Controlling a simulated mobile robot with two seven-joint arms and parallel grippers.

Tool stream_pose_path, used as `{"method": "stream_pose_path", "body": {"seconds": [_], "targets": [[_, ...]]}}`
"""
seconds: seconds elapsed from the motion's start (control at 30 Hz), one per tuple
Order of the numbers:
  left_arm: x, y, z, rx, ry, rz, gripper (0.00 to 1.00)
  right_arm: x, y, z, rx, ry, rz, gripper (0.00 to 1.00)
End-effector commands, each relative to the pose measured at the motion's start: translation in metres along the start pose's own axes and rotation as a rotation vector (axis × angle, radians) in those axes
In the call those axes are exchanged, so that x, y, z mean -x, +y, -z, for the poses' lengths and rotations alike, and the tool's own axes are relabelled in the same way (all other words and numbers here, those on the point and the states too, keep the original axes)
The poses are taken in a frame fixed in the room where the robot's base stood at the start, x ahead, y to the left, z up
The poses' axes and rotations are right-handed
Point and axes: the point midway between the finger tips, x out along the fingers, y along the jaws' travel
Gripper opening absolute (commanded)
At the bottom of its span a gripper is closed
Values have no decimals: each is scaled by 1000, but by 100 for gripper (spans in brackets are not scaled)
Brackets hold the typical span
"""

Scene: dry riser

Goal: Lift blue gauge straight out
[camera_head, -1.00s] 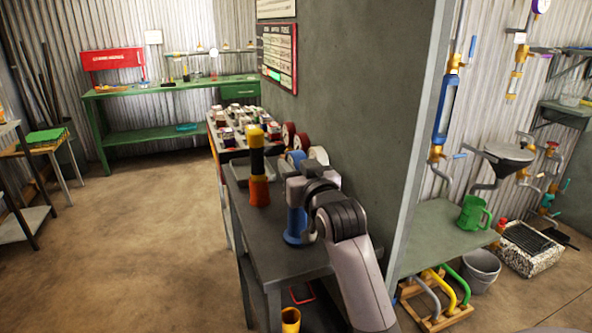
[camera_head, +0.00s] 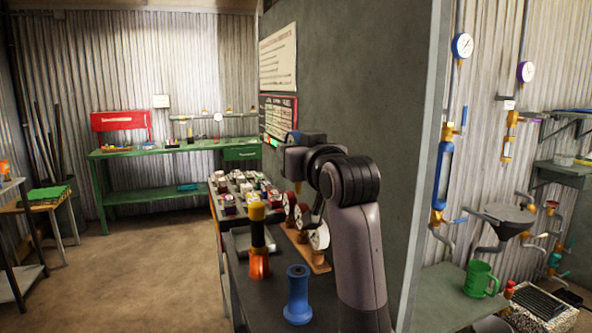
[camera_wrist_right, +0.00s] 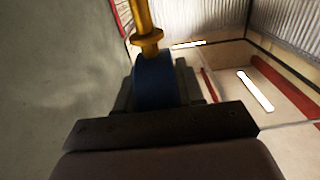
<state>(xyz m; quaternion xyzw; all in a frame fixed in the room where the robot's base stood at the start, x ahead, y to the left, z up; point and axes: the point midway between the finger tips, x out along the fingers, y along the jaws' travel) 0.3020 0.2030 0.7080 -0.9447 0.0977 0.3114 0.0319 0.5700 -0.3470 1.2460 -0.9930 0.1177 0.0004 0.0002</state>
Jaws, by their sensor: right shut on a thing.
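My right gripper (camera_head: 287,146) is raised above the workbench (camera_head: 262,312), level with the lower wall board. In the right wrist view it is shut on the blue gauge (camera_wrist_right: 154,82), whose blue round rim sits between the fingers. A brass stem (camera_wrist_right: 146,38) extends from the gauge, away from the gripper. In the head view the gauge is mostly hidden by the gripper; only a little blue shows. Below stands a wooden rack (camera_head: 321,265) with dark red-rimmed gauges (camera_head: 289,207) and a white-faced gauge (camera_head: 319,238). My left gripper is not in view.
A blue spool-shaped stand (camera_head: 297,295) and an orange-and-black tool (camera_head: 258,245) stand on the bench. A grey partition wall (camera_head: 385,90) rises close to the right of my arm. A tray of small parts (camera_head: 243,192) lies behind. Open floor is at left.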

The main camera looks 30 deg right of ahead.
Motion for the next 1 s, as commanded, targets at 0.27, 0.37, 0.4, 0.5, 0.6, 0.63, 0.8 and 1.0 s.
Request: {"method": "stream_pose_path", "body": {"seconds": [0.27, 0.37, 0.4, 0.5, 0.6, 0.63, 0.8, 1.0], "targets": [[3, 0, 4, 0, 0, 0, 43, 15, -5, 7, 1, 2, 2, 7], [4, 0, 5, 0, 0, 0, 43, 20, -7, 8, 0, 3, 1, 7], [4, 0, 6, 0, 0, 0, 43, 23, -8, 8, 0, 3, 1, 7], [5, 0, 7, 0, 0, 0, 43, 28, -10, 8, 1, 2, 0, 7], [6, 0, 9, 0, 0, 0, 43, 34, -12, 8, 1, 2, 1, 7], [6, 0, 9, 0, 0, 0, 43, 36, -12, 8, 1, 2, 1, 7], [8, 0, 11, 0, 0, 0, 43, 46, -15, 9, 0, 2, 1, 7], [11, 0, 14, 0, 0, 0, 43, 57, -19, 10, 0, 2, 1, 7]]}}
